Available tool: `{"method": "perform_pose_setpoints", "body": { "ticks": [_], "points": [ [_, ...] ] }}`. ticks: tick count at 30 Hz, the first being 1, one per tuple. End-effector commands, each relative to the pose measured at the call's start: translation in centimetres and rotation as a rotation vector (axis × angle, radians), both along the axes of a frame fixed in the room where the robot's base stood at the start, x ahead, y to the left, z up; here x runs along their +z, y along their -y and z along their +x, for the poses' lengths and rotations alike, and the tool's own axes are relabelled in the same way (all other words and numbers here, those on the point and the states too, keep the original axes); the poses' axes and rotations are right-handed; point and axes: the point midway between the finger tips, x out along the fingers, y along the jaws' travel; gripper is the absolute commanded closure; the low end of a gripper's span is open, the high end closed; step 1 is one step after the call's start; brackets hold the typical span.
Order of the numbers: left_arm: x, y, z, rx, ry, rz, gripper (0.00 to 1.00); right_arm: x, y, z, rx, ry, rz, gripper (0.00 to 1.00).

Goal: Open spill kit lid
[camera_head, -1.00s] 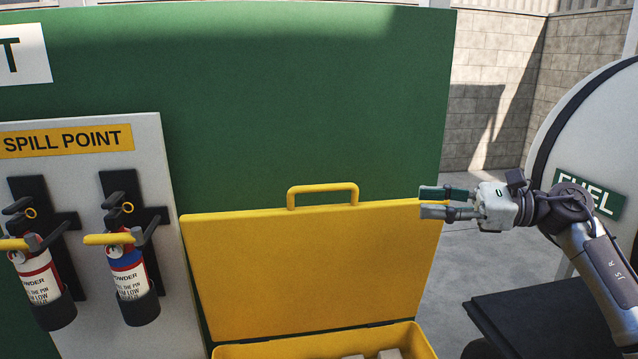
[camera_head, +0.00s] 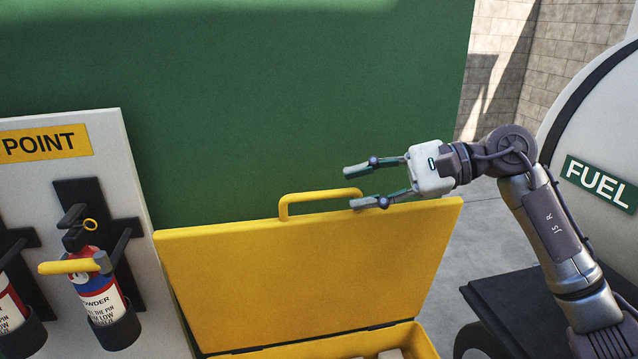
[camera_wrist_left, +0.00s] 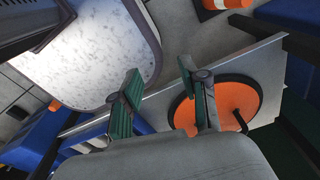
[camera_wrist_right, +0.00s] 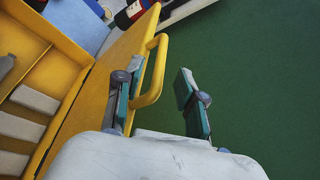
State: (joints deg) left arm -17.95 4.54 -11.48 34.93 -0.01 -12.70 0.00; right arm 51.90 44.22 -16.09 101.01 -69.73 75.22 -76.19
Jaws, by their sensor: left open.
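The spill kit is a yellow box with its lid (camera_head: 310,270) raised, standing steeply open in the head view. A yellow loop handle (camera_head: 318,195) sits on the lid's top edge. My right gripper (camera_head: 352,187) is open at that edge, by the handle's right end. In the right wrist view the handle (camera_wrist_right: 154,75) shows between the two open fingers (camera_wrist_right: 158,82), nearer the left finger; I cannot tell if they touch. My left gripper (camera_wrist_left: 158,88) is open and empty in the left wrist view, and is outside the head view.
The box's interior (camera_wrist_right: 70,70) holds several pale blocks. A green wall (camera_head: 290,90) stands behind the lid. Fire extinguishers (camera_head: 95,285) hang on a panel at left. A white tank marked FUEL (camera_head: 585,130) stands at right. An orange disc (camera_wrist_left: 235,100) lies beyond my left gripper.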

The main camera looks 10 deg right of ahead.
Motion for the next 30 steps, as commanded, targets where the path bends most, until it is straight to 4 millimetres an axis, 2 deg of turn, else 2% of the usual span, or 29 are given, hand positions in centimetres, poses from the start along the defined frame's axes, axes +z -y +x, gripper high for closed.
{"method": "perform_pose_setpoints", "body": {
  "ticks": [1,3,9,15,23,30],
  "points": [
    [1.1,0.0,0.1,0.0,0.002,0.001,0.56,0.1,-1.2,0.2,0.004,-0.003,0.002,0.61],
    [1.7,0.0,0.5,0.0,0.007,0.0,0.56,-0.2,-2.5,0.6,0.003,-0.003,0.002,0.61],
    [3.1,0.1,2.3,0.0,0.035,-0.003,0.56,-1.3,-5.3,1.4,0.001,-0.002,0.003,0.61],
    [3.5,0.1,2.6,0.0,0.039,-0.002,0.56,-1.9,-6.4,1.7,0.0,-0.002,0.001,0.61],
    [3.4,0.0,1.8,0.0,0.027,-0.001,0.56,-2.0,-6.5,1.8,-0.001,-0.001,0.001,0.61],
    [3.4,0.0,1.5,0.0,0.023,-0.001,0.56,-2.0,-6.4,1.8,-0.001,-0.001,0.001,0.99]
  ]
}}
